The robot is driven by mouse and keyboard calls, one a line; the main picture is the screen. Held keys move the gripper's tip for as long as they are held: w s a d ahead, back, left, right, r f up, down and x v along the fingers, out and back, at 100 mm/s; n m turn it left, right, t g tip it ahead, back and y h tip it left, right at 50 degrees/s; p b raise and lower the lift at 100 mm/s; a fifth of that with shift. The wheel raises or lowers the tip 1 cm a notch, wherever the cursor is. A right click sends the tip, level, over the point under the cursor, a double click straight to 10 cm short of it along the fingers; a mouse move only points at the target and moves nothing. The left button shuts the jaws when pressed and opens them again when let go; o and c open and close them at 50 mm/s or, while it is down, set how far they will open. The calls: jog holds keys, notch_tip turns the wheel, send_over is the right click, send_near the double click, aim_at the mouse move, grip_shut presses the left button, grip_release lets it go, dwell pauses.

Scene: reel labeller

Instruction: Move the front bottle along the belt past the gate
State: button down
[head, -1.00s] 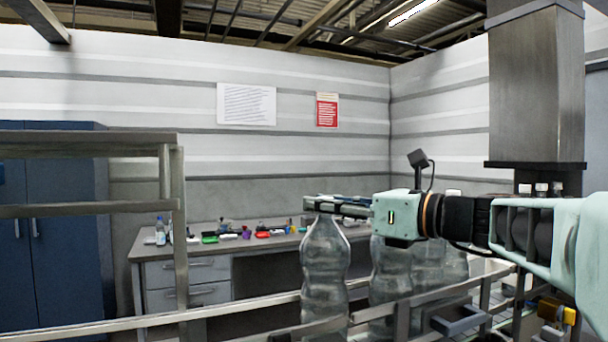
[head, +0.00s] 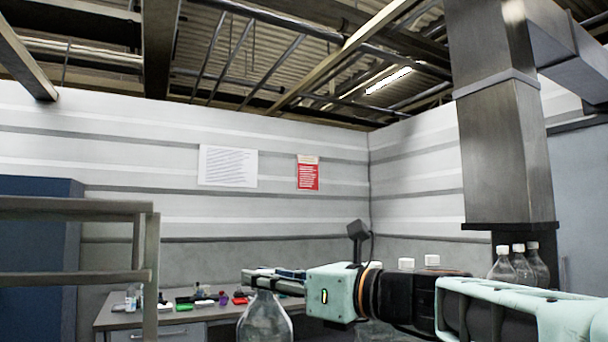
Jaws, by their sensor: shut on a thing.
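The front bottle (head: 264,321) is clear plastic and upright at the bottom of the head view, its lower part cut off by the frame edge. My gripper (head: 272,281) is shut on the top of this bottle, with the fingers pointing left. The bottle's cap and neck are hidden by the fingers. Other clear bottles stand behind my arm; two white caps (head: 432,260) show above it, and part of a body shows below it. The belt is out of view, and I cannot make out the gate.
A grey metal frame (head: 150,270) stands at the left. Behind it is a desk (head: 120,319) with small coloured items, beside a blue cabinet (head: 40,240). Several clear capped bottles (head: 519,266) stand at the right, below a large metal column (head: 500,150).

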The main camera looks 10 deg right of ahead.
jog(key=s+a+r, duration=0.1)
jog(key=s+a, duration=0.2)
jog(key=a, duration=0.3)
jog(key=shift+a+r, duration=0.15)
jog(key=shift+a, duration=0.2)
jog(key=shift+f+b, duration=0.4)
jog(key=shift+b, duration=0.2)
dwell(0.4)
jog(key=c, duration=1.6)
grip_release()
jog(key=shift+f, duration=0.1)
